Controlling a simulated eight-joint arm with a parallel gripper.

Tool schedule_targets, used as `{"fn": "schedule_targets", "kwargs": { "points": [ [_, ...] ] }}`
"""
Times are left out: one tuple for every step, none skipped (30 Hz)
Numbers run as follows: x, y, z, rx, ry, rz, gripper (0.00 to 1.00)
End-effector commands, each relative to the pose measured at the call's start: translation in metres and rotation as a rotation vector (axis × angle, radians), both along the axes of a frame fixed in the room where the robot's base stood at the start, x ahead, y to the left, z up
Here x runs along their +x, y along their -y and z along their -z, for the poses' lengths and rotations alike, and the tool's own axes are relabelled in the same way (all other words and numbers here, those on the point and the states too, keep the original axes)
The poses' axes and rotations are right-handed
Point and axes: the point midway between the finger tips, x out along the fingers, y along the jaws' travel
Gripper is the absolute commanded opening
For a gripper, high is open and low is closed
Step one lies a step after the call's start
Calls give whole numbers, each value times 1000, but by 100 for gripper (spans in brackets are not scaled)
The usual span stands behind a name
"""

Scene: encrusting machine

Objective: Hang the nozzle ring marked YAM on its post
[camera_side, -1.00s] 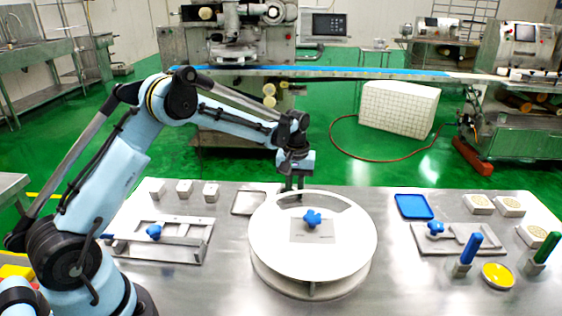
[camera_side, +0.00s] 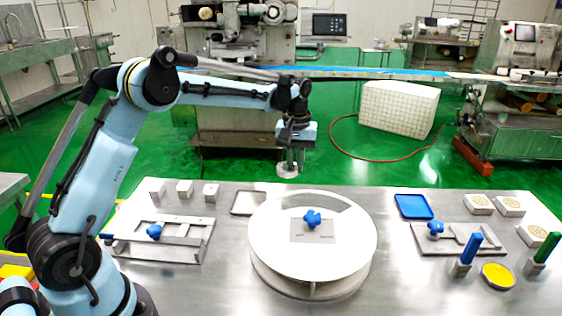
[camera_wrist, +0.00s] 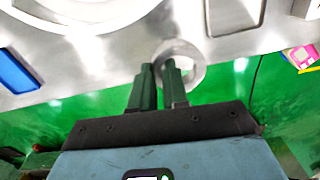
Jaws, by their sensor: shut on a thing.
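My gripper (camera_side: 294,160) is shut on a pale grey ring (camera_side: 287,171) and holds it in the air behind the round white turntable, above the table's back edge. In the wrist view, my gripper's green fingertips (camera_wrist: 166,68) pinch the wall of the ring (camera_wrist: 188,56), which has a wide open centre. No YAM marking can be read on the ring. I cannot make out which thing is its post. Three small pale blocks (camera_side: 185,189) stand in a row at the back left of the table.
The white turntable (camera_side: 272,240) with a blue knob (camera_side: 312,220) fills the table's middle. A metal fixture (camera_side: 185,228) lies left. A shallow square tray (camera_side: 236,205) is behind it. A blue tray (camera_side: 413,207), another fixture, blue- and green-handled tools and a yellow dish (camera_side: 497,275) are right.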

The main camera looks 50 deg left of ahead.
Motion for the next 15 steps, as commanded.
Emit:
{"fn": "schedule_targets", "kwargs": {
  "points": [
    [0,0,-7,0,0,0,0],
    [0,1,-10,0,0,1,0],
    [0,3,-14,0,0,5,0],
    [-1,7,-16,0,0,10,0],
    [-2,12,-18,0,0,17,0],
    [-3,20,-20,0,0,28,0],
    [-5,28,-21,0,0,40,0],
    [-7,36,-22,0,0,51,0],
    [-10,49,-23,0,0,68,0],
    [-13,58,-23,0,0,82,0],
    [-16,67,-23,0,0,95,0],
    [-20,79,-24,0,0,112,0],
    [-23,87,-24,0,0,123,0],
    [-26,94,-24,0,0,133,0],
    [-30,103,-24,0,0,146,0]
  ]
}}
